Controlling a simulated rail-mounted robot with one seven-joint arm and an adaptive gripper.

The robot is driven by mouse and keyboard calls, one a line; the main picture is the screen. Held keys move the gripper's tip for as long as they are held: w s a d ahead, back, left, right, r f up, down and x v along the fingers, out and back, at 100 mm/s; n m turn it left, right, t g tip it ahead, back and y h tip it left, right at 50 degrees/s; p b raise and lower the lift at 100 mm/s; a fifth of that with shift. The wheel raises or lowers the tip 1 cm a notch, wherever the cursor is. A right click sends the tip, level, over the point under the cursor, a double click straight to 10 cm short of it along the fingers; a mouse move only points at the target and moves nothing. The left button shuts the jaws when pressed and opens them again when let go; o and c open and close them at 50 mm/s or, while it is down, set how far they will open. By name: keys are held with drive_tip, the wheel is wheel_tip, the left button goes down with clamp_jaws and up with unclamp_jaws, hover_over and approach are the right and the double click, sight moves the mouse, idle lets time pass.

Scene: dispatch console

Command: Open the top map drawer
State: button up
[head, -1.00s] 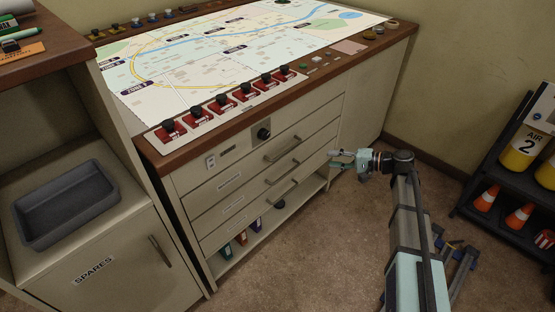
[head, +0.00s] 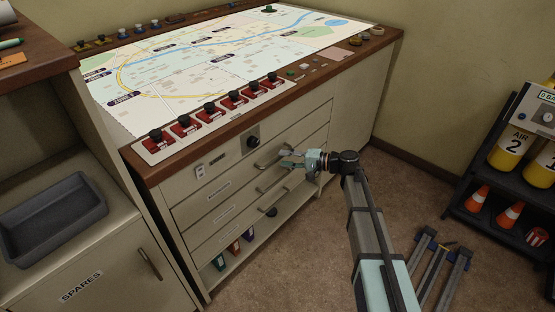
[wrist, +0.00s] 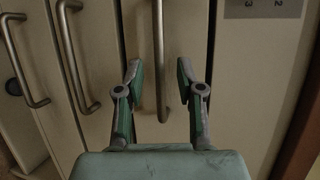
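The cream map cabinet has three stacked drawers, all looking shut, each with a grey bar handle. The top map drawer (head: 202,196) is just below the dial. Its handle (head: 262,164) is partly hidden behind my gripper (head: 287,159) in the head view. In the wrist view my gripper (wrist: 159,72) is open, with one finger on each side of the top drawer's handle (wrist: 158,35). The handle's end reaches down between the fingers. No clear contact shows. The other two handles (wrist: 72,60) are to the left in the wrist view.
The wooden worktop (head: 152,172) with its map overhangs the drawers. A dial (head: 253,141) sits above the top drawer. A low shelf with binders (head: 233,247) is below. A black rack (head: 490,215) with cones stands at right.

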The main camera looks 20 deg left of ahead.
sight(278, 157)
drive_tip(key=shift+a+f, duration=0.2)
drive_tip(key=shift+a, duration=0.7)
drive_tip(key=shift+a+f, duration=0.15)
drive_tip(key=shift+a, duration=0.75)
drive_tip(key=shift+c, duration=0.3)
clamp_jaws()
